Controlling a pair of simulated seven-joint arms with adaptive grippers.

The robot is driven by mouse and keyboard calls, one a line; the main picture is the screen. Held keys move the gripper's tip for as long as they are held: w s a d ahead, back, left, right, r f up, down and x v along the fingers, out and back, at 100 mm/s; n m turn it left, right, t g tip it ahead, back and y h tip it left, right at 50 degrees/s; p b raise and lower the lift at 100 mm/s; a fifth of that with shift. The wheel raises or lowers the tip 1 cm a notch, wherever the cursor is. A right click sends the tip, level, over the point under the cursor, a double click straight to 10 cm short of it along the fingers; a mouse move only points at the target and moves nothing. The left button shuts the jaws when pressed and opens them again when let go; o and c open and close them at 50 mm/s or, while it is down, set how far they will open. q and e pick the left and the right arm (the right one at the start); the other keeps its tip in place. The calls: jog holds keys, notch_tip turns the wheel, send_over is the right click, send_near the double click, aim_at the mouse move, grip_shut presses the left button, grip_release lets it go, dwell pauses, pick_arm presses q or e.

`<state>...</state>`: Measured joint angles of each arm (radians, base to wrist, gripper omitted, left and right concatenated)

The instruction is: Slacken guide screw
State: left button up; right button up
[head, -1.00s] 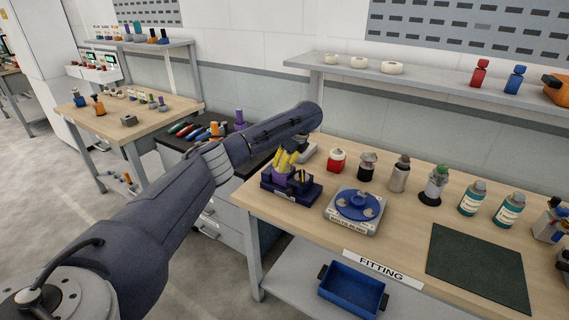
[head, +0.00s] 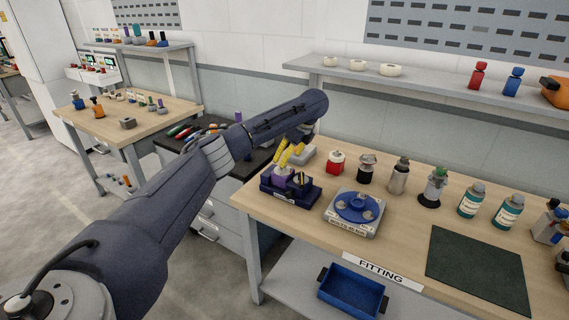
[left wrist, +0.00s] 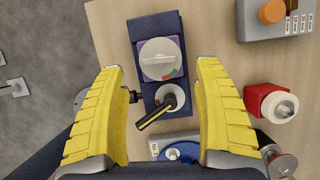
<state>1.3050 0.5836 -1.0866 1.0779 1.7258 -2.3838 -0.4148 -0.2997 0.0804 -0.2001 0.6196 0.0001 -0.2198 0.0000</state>
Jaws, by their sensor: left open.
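My left gripper (head: 291,153) is open and points down above a navy fixture (head: 292,195) at the bench's left end. In the left wrist view its yellow fingers (left wrist: 161,68) stand either side of the fixture, apart from it. The fixture carries a purple block (left wrist: 158,44) with a large pale dial. Below the dial is a pale round part (left wrist: 166,97) with a black-and-yellow lever (left wrist: 156,112). A small black knob (left wrist: 135,96) sticks out at the fixture's left side, near the left finger. I cannot tell which part is the guide screw. My right gripper is not in view.
A grey unit with a blue disc (head: 357,206) stands right of the fixture. A red-bodied container (head: 336,162) and several bottles line the back. A dark green mat (head: 477,268) lies at right. A blue bin (head: 352,289) sits below. Bench wood between mat and disc unit is clear.

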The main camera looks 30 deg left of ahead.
pick_arm(q)
jog(key=v, duration=0.6)
jog(key=shift+r, duration=0.25)
jog(key=shift+d, duration=0.1)
